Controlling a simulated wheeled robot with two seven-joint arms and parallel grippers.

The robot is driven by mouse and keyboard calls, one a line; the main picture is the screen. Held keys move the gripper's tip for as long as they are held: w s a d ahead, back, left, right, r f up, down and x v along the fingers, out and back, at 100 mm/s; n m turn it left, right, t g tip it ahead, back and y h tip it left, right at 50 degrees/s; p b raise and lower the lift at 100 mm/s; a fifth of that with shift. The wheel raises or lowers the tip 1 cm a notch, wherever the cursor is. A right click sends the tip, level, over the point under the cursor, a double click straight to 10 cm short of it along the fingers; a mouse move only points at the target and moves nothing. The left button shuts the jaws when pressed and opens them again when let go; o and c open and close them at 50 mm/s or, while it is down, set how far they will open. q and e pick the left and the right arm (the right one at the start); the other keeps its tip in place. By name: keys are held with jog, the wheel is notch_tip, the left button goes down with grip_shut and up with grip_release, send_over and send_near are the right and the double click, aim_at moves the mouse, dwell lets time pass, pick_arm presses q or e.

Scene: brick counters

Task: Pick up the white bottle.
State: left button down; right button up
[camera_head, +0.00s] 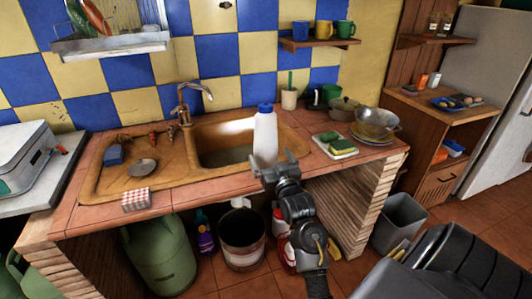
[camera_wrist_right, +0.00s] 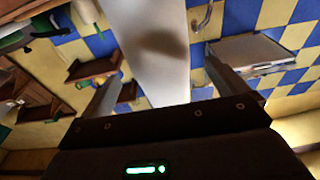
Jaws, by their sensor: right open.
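The white bottle (camera_head: 265,138) with a blue cap stands upright by the front edge of the sink. In the right wrist view the bottle (camera_wrist_right: 150,60) fills the middle as a pale column with a dark shadow on it. My right gripper (camera_head: 274,168) is at the bottle's lower part, hiding its base. Its jaws are open, and in the right wrist view the bottle lies between the two fingers (camera_wrist_right: 168,92), with gaps seen on both sides. I cannot tell whether either finger touches it. My left gripper is not in view.
The sink (camera_head: 220,140) and its metal tap (camera_head: 184,100) are behind and left of the bottle. Sponges on a tray (camera_head: 322,148) and stacked bowls (camera_head: 375,125) are to the right. A checkered box (camera_head: 136,199) sits at the counter's front left. A bucket (camera_head: 242,240) stands below.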

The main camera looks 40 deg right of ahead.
jog(key=x, duration=0.4)
jog(key=shift+w+d+r+p, duration=0.1)
jog(key=shift+w+r+p, duration=0.05)
jog(key=shift+w+p, duration=0.2)
jog(key=shift+s, duration=0.1)
jog(key=c, duration=1)
jog(key=shift+c, duration=0.2)
